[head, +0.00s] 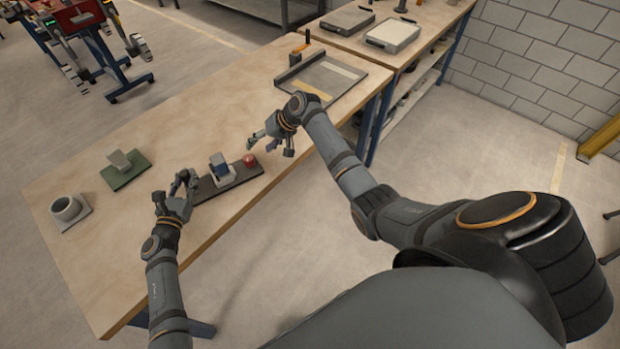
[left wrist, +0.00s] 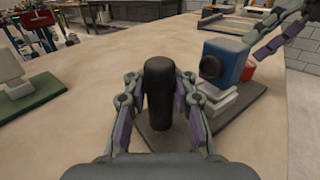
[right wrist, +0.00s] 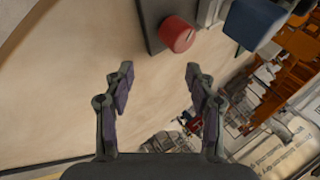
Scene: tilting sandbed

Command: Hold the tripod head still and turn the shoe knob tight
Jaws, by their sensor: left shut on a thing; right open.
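The tripod head sits on a dark base plate (head: 200,194) near the table's front edge, with pale stacked blocks (left wrist: 212,100) and a blue block with a dark round face (left wrist: 222,62) on top. A black upright handle (left wrist: 158,95) stands at the plate's left end. My left gripper (head: 184,179) is shut on this handle, one finger on each side. The red shoe knob (head: 249,160) is at the plate's right end and also shows in the right wrist view (right wrist: 177,34). My right gripper (head: 268,142) is open and empty, beside the knob and apart from it.
A green plate with a pale block (head: 125,175) and a grey cup on a plate (head: 68,209) stand to the left. A grey tray (head: 322,80) lies at the table's far right end. The table between them is clear behind the tripod head.

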